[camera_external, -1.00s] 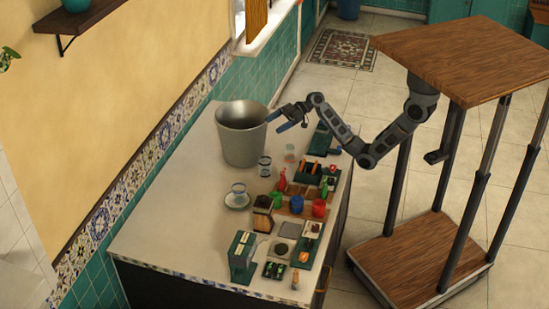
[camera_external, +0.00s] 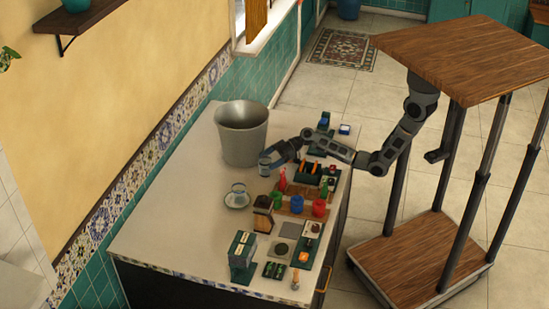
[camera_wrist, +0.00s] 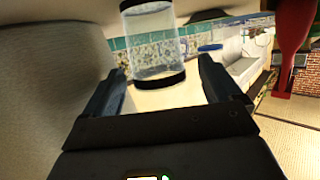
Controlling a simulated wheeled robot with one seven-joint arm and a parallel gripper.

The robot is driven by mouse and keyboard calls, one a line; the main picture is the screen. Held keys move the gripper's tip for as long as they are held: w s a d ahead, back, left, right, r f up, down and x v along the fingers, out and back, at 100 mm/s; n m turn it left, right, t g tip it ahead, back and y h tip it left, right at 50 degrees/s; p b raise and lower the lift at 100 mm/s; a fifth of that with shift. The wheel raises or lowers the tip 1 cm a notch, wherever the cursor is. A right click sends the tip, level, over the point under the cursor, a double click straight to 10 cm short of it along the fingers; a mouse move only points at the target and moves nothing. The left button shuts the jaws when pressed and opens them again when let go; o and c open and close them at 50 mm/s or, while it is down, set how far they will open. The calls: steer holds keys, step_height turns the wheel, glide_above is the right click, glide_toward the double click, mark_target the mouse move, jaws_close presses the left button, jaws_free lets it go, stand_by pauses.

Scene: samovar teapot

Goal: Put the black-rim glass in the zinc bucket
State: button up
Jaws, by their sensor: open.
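The black-rim glass (camera_external: 264,168) stands upright on the counter, just in front of the zinc bucket, and my gripper partly covers it in the outside view. In the wrist view the clear glass (camera_wrist: 152,48) has a dark band at each end and shows between and just beyond my finger tips. My gripper (camera_wrist: 160,80) is open, with one finger on each side of the glass's line; I cannot tell whether either touches it. In the outside view my gripper (camera_external: 273,159) is low beside the glass. The zinc bucket (camera_external: 241,142) stands upright behind it, and its wall (camera_wrist: 45,75) fills the wrist view's left side.
A red bottle (camera_external: 282,181) and coloured cups (camera_external: 319,208) stand close to the right and front. Several small boxes and trays crowd the right edge. The counter's left part (camera_external: 185,215) is clear.

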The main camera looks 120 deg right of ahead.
mark_target(260, 165)
steer(key=x, duration=0.4)
steer(key=shift+w+d+p, duration=0.1)
steer(key=shift+w+p, duration=0.05)
steer(key=shift+p, duration=0.15)
steer(key=shift+r, duration=0.1)
steer(key=c, duration=1.2)
step_height(260, 165, up, 12)
steer(key=s+b, duration=0.3)
steer(key=s, duration=1.5)
steer(key=d+m+h, duration=0.2)
steer(key=d+h, duration=0.1)
steer(key=d+f+m+h, duration=0.1)
steer(key=d, duration=0.1)
steer(key=shift+s+d+f+m+g+h, duration=0.1)
steer(key=shift+s+d+m+g+h, duration=0.1)
steer(key=shift+s+m+g+h, duration=0.2)
steer(key=s+d+m+g+h, duration=0.1)
steer(key=d, duration=0.1)
steer(key=s+d+m+h, duration=0.1)
steer(key=d+h, duration=0.1)
steer(key=d+m+g+h, duration=0.1)
steer(key=d+m, duration=0.1)
steer(key=shift+s+g+h, duration=0.3)
steer(key=shift+s, duration=0.1)
